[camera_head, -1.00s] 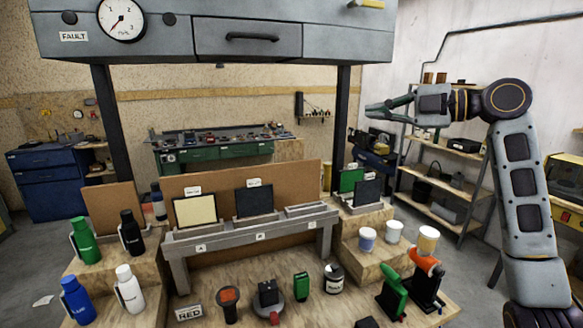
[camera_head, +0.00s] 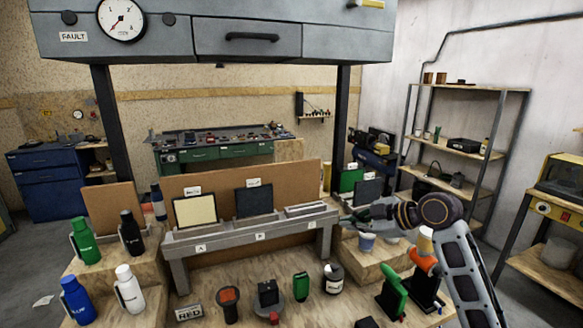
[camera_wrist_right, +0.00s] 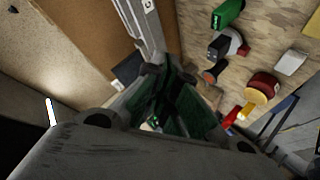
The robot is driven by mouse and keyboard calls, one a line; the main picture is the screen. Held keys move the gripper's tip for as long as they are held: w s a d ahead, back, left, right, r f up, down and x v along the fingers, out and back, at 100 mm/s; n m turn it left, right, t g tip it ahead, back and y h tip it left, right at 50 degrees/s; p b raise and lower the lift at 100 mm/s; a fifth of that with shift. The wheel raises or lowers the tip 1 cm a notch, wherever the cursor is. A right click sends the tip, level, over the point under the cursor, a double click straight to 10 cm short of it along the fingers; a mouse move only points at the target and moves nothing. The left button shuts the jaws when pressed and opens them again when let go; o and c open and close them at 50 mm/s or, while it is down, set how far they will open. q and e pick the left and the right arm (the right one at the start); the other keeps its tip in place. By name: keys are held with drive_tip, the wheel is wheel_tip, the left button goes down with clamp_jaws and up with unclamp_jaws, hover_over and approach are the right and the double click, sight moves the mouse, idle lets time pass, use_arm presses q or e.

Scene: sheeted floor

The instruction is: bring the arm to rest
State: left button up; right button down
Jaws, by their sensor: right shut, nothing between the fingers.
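My right arm (camera_head: 466,268) comes up from the lower right in the head view. Its gripper (camera_head: 345,218) points left, at the right end of the grey stand, above the wooden step with the cups. The gripper is shut and holds nothing. In the right wrist view its dark green fingers (camera_wrist_right: 172,105) show close together, with the stand's grey rail beyond them. I cannot tell whether the fingers touch the stand. My left gripper is not in view.
The grey stand (camera_head: 180,247) bears a cream panel (camera_head: 195,210) and a dark panel (camera_head: 254,201). A blue-white cup (camera_head: 366,242) is below the right gripper. An orange-and-black tool (camera_head: 425,263) stands by the arm. Several bottles (camera_head: 131,233) stand at the left.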

drive_tip(key=s+f+m+h, duration=0.1)
drive_tip(key=s+f+m, duration=0.1)
drive_tip(key=s+f, duration=0.35)
drive_tip(key=s+f+m+g+h, duration=0.1)
drive_tip(key=s+f+m+h, duration=0.15)
drive_tip(key=f, duration=0.55)
drive_tip(key=s+f+m, duration=0.3)
drive_tip(key=f, duration=0.4)
drive_tip(key=s+d+f+m+g+h, duration=0.1)
drive_tip(key=s+d+f+m+h, duration=0.2)
drive_tip(key=s, duration=0.4)
drive_tip(key=s+d+f+m+g, duration=0.1)
drive_tip(key=s+f+m, duration=0.2)
drive_tip(key=s+f, duration=0.25)
drive_tip(key=s+d+f+m+g+h, duration=0.1)
drive_tip(key=s+d+f+m+h, duration=0.15)
drive_tip(key=s, duration=0.55)
wheel_tip(320, 180, down, 33)
drive_tip(key=s+g, duration=0.2)
drive_tip(key=s+d+f, duration=0.1)
drive_tip(key=s+f, duration=0.9)
drive_tip(key=s, duration=0.1)
drive_tip(key=s+d+f, duration=0.2)
drive_tip(key=s+f, duration=0.8)
drive_tip(key=s, duration=0.1)
drive_tip(key=shift+s+d+f+g, duration=0.2)
drive_tip(key=shift+d+g, duration=0.1)
drive_tip(key=shift+g, duration=0.1)
